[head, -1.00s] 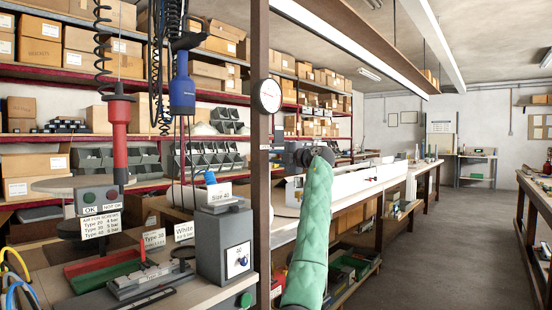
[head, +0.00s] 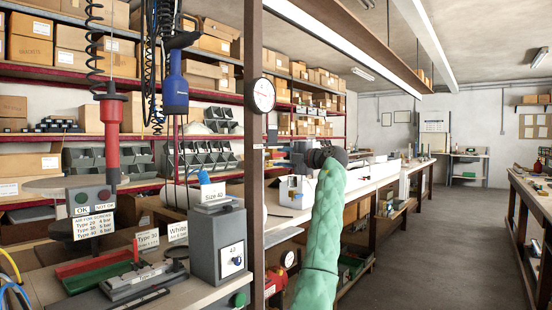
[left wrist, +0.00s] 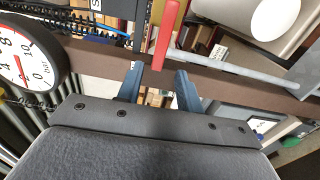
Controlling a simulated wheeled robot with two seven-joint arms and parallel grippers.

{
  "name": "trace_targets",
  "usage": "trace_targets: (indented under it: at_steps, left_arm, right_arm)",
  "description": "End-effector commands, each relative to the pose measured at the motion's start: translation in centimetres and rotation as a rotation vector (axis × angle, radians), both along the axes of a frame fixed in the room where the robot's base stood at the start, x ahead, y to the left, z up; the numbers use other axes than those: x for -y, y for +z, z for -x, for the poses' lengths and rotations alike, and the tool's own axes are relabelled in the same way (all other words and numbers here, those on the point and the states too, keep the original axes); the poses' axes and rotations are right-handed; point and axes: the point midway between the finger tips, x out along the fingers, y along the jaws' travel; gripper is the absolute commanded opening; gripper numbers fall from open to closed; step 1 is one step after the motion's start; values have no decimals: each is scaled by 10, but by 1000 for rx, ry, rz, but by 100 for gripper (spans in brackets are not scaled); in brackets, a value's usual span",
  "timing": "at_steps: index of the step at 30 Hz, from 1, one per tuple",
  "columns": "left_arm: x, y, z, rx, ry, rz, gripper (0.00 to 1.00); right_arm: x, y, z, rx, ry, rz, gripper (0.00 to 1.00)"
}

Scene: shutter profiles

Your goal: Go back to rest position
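My left arm in its green sleeve rises in the middle of the head view, with the dark wrist at its top. My left gripper (head: 283,152) points left there, partly hidden and small, in front of the workbench. In the left wrist view the two blue-grey fingers of my left gripper (left wrist: 158,72) stand apart, with a gap between them. Shelves and boxes show through the gap, and I see nothing held. A red bar (left wrist: 166,35) appears beyond the fingertips. My right gripper is in neither view.
A brown post (head: 254,200) with a round gauge (head: 262,95) stands left of my arm. The near bench carries a grey box (head: 217,245), and a red screwdriver (head: 111,130) and a blue screwdriver (head: 175,92) hang above it. The aisle floor (head: 430,240) on the right is clear.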

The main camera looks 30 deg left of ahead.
Motion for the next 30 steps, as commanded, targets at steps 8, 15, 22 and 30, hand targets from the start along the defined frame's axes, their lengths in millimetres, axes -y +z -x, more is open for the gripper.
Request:
trace_targets:
  at_steps: [8,15,22,30]
  left_arm:
    - [10,0,1,0,1,0,36]
    - [10,0,1,0,1,0,36]
    - [10,0,1,-46,0,-4,36]
    - [14,21,-22,-437,-96,-173,36]
  right_arm:
    - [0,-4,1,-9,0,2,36]
    - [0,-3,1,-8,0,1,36]
    - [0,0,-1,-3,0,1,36]
    - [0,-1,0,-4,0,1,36]
